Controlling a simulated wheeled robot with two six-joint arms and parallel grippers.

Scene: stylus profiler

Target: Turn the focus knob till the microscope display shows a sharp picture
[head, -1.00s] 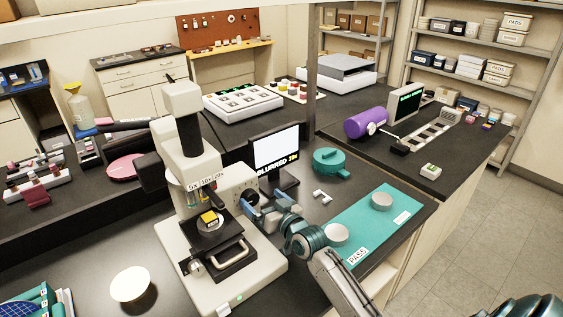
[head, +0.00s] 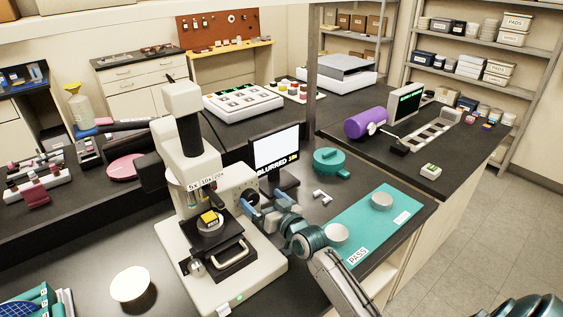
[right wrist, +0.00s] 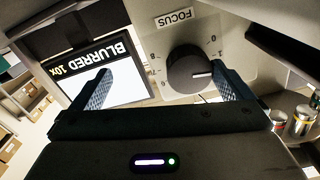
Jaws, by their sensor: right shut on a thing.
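The microscope (head: 184,137) is a cream instrument on the black bench in the head view. Its dark round focus knob (right wrist: 190,72), with a white pointer line, sits under a FOCUS label in the right wrist view. The microscope display (head: 275,148) stands behind the knob and reads BLURRED. In the right wrist view the display (right wrist: 128,82) shows BLURRED 10x over a blank white area. My right gripper (head: 256,204) is at the knob on the microscope's right side, fingers on either side, shut on it. My left gripper is not in view.
A teal mat (head: 362,222) marked PASS, with pale round pieces, lies right of my right arm. A white disc (head: 130,284) is at the front left. A purple cylinder (head: 366,123) is on the far bench.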

